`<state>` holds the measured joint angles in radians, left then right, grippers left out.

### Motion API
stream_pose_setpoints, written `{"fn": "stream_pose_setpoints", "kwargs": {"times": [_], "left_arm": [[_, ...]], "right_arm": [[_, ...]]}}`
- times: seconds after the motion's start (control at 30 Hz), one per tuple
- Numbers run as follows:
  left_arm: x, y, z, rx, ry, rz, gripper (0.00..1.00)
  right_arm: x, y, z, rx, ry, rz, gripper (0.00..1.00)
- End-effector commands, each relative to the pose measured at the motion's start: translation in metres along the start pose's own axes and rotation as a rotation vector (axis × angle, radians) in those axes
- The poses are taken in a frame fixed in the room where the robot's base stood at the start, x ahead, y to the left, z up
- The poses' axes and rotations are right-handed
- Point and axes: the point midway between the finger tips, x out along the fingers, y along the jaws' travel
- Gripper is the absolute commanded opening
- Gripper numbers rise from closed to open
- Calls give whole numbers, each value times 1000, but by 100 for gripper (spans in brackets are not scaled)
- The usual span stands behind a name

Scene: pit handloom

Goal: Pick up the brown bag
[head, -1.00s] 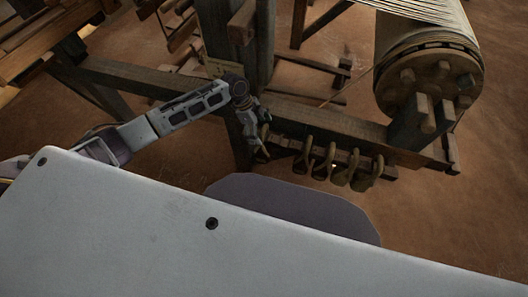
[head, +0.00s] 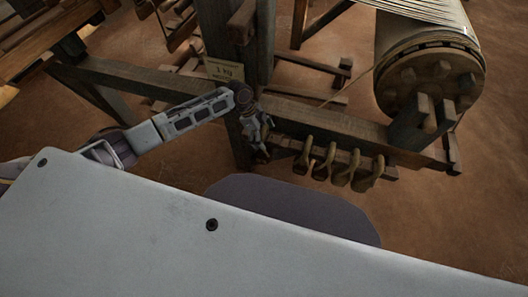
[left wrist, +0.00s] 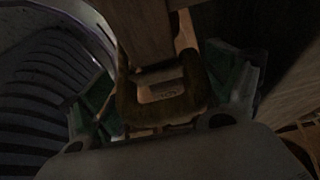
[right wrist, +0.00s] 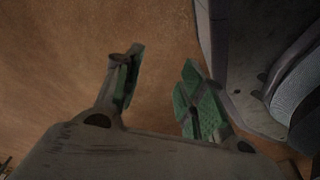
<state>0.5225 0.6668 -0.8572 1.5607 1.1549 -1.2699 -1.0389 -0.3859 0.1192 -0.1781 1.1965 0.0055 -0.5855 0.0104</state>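Several brown looped bags (head: 343,172) hang in a row from a wooden rail at the centre right of the head view. My left gripper (head: 259,152) points down just left of the row, close to the rail's left end. In the left wrist view its green-padded fingers (left wrist: 165,92) stand apart on either side of a brown, U-shaped thing (left wrist: 140,108), perhaps a bag; the picture is dark and I cannot tell whether they touch it. My right gripper (right wrist: 160,95) is open and empty above bare floor in the right wrist view; it is hidden in the head view.
The loom's long beam (head: 325,122) and upright post (head: 245,45) stand beside my left arm. A large warp roller (head: 430,70) is at the right. The brown floor (head: 455,225) is clear at the lower right.

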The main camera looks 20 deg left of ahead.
Motion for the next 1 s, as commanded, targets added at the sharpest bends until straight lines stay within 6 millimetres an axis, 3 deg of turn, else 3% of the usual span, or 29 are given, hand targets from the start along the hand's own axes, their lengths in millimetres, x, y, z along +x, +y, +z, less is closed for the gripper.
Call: {"fn": "stream_pose_setpoints", "kwargs": {"times": [0.03,0.47,0.67,1.0], "left_arm": [[1,2,0,0,-1,4,70],[1,1,-1,1,1,3,17],[1,1,-1,1,1,3,17],[-10,0,-5,0,1,2,17]], "right_arm": [[0,-1,-1,1,2,-1,40],[-2,-4,-22,5,28,-4,40],[-2,-3,-21,4,28,-3,40],[0,5,-3,-3,9,6,40]]}}
